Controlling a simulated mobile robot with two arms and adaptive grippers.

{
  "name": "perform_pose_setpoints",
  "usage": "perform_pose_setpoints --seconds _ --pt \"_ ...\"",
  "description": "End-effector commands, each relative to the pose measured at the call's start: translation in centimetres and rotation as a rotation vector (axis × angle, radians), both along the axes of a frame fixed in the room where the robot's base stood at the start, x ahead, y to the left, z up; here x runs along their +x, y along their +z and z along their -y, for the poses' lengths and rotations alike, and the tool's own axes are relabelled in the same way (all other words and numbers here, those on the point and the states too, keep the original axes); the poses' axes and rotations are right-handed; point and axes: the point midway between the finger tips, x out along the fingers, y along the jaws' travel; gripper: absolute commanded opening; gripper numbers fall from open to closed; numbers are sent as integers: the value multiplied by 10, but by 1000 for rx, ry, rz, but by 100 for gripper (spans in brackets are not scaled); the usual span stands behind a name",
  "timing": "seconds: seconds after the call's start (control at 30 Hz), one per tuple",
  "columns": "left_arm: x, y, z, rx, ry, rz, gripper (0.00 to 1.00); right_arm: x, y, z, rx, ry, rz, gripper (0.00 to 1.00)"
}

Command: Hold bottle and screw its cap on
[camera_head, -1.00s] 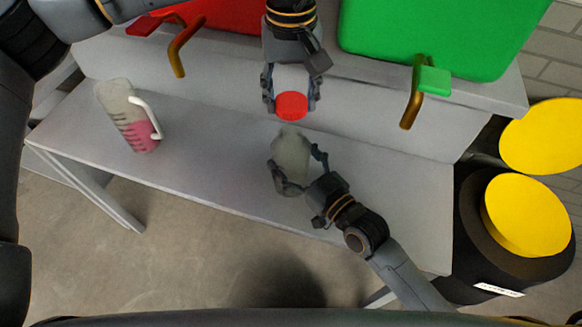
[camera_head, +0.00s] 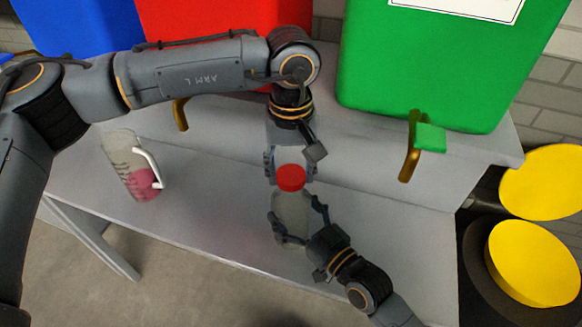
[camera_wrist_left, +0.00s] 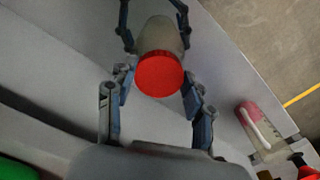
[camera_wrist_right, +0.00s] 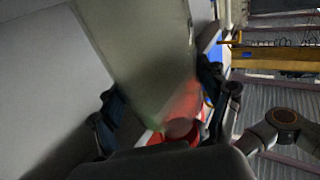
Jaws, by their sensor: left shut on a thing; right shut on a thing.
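The red cap (camera_head: 290,178) is held between the fingers of my left gripper (camera_head: 291,172), which points down. The pale grey-green bottle (camera_head: 292,212) is directly below the cap, and my right gripper (camera_head: 297,224) is shut around its sides. In the left wrist view the cap (camera_wrist_left: 160,75) overlaps the near end of the bottle (camera_wrist_left: 161,36). The cap hides the bottle's mouth, so I cannot tell whether the cap touches it or is threaded on. In the right wrist view the bottle (camera_wrist_right: 145,40) is large and blurred between my right fingers.
A measuring jug (camera_head: 130,165) with pink contents and a white handle stands at the left of the grey bench (camera_head: 215,220). Red (camera_head: 215,20) and green (camera_head: 430,70) containers with taps stand on the raised shelf behind. Yellow-topped drums (camera_head: 535,262) are at right.

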Motion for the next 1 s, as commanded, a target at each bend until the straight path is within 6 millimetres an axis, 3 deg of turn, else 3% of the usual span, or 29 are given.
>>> perform_pose_setpoints --seconds 0.4,1.0 --pt "0 -18 0 0 -1 -1 39 0 0 0 1 0 1 20" --pt "0 -19 0 0 -1 -1 39 0 0 0 1 0 1 20"
